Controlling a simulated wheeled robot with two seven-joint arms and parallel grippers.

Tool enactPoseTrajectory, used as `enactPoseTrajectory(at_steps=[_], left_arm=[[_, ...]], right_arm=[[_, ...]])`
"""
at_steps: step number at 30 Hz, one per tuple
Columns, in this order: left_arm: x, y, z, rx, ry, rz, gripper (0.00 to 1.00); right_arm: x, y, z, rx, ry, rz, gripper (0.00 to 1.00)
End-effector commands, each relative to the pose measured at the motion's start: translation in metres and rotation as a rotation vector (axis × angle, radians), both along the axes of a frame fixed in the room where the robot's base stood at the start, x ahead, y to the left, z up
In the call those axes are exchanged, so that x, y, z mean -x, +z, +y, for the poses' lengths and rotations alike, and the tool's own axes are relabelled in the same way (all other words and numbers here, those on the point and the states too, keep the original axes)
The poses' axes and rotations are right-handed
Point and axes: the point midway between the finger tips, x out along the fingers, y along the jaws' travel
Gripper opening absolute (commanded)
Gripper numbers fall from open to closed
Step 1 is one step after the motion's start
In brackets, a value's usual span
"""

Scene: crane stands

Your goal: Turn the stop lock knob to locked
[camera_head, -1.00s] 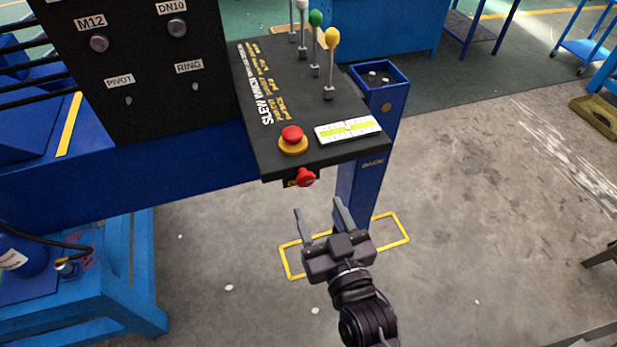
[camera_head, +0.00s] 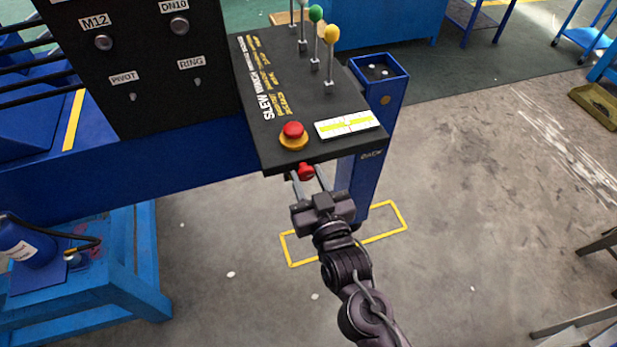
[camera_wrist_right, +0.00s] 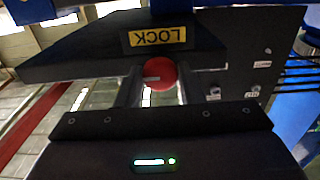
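The red stop lock knob (camera_head: 306,171) sticks out of the front face of the black control box (camera_head: 268,121), below the red mushroom button. In the right wrist view the knob (camera_wrist_right: 159,75) shows a pale mark, under a yellow LOCK label (camera_wrist_right: 157,37) seen upside down. My right gripper (camera_head: 309,178) is open, with one finger on each side of the knob. In the wrist view its fingers (camera_wrist_right: 158,88) flank the knob; whether they touch it I cannot tell. My left gripper is not in view.
A red mushroom button (camera_head: 293,131) on a yellow base and several levers with coloured balls (camera_head: 332,34) stand on the box top. A blue post (camera_head: 372,120) stands just right of the box. The floor in front is clear.

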Motion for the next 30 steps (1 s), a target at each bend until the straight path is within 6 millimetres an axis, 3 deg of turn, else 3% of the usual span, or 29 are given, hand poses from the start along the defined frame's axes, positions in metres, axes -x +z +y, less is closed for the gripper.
enactPoseTrajectory(at_steps=[5,14,30], left_arm=[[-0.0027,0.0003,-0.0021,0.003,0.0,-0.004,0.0],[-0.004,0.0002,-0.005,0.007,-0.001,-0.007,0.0],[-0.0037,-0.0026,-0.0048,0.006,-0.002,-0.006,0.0]], right_arm=[[0.0003,-0.0001,0.0004,0.0,0.001,0.0,0.12],[0.0004,-0.0004,0.0006,-0.051,0.001,0.018,0.12],[0.0,-0.0006,0.0004,-0.408,-0.001,0.133,0.11]])
